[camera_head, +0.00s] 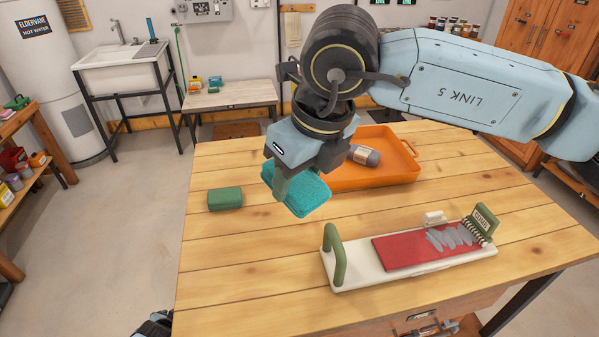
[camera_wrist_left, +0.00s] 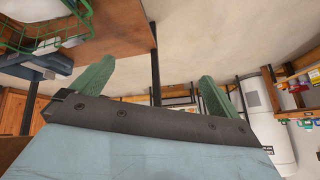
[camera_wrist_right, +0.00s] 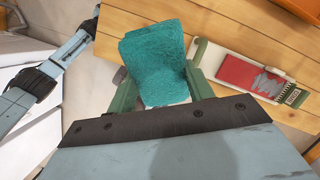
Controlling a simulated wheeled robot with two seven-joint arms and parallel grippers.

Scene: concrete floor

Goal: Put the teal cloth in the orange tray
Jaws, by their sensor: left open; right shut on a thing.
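The teal cloth (camera_head: 298,190) is a folded, fuzzy block. My right gripper (camera_head: 280,190) is shut on it and holds it above the wooden table, just left of and in front of the orange tray. The cloth also shows between the green fingers in the right wrist view (camera_wrist_right: 156,62). The orange tray (camera_head: 398,172) lies at the back of the table, its left part hidden behind my right arm. A grey and brown bottle-like thing (camera_head: 366,155) lies in it. My left gripper (camera_wrist_left: 155,88) is open and empty; in the head view only a bit shows at the bottom edge.
A green block (camera_head: 225,198) lies on the table (camera_head: 240,262) to the left. A white board with a red sheet (camera_head: 402,252) and a green handle lies at the front right. The table's front left is clear.

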